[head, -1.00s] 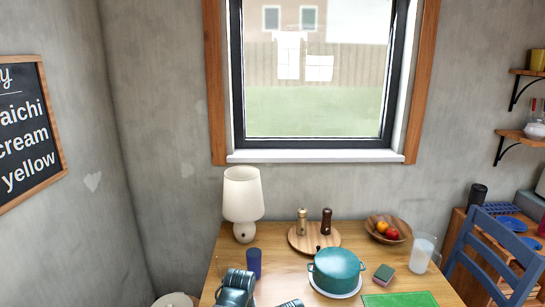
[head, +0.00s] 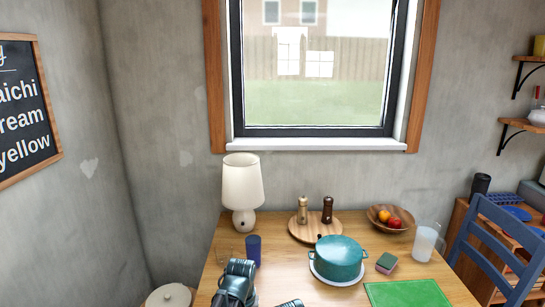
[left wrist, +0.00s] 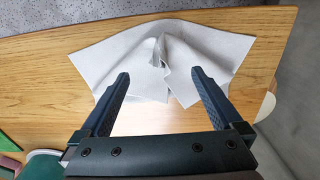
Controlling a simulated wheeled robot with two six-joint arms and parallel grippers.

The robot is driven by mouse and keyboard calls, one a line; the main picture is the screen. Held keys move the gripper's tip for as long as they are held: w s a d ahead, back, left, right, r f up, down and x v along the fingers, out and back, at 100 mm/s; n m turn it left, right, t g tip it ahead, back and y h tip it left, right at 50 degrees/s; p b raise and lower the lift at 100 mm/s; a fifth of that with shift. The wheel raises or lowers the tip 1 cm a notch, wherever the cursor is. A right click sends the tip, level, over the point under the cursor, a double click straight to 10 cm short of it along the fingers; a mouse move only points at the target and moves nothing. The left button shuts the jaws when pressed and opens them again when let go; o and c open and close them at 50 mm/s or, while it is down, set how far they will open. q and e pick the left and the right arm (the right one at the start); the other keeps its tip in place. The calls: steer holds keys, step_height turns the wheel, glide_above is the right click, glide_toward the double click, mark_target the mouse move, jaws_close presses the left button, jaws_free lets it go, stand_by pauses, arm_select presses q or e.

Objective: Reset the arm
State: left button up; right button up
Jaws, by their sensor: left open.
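My left gripper (left wrist: 158,78) is open in the left wrist view, its two dark fingers spread apart with nothing gripped between them. A pale grey folded cloth (left wrist: 210,50) lies on the wooden table just beyond the fingertips; whether they touch it I cannot tell. In the head view, dark parts of my arm show at the bottom edge over the table, but no fingertips can be made out. My right gripper is not recognisable in either view.
The table (head: 212,280) bears a white lamp (head: 242,185), blue cup (head: 253,250), teal pot (head: 338,257), two mills on a round board (head: 300,232), fruit bowl (head: 378,222), sponge (head: 386,262), jug (head: 424,243) and green mat (head: 407,293). A blue chair (head: 490,230) stands right.

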arm_select(q)
steer(key=w+r+p, duration=0.6)
steer(key=w+r, duration=0.1)
steer(key=w, duration=0.4)
steer(key=w+f+b, duration=1)
steer(key=shift+w+a, duration=0.1)
steer(key=shift+r, duration=0.1)
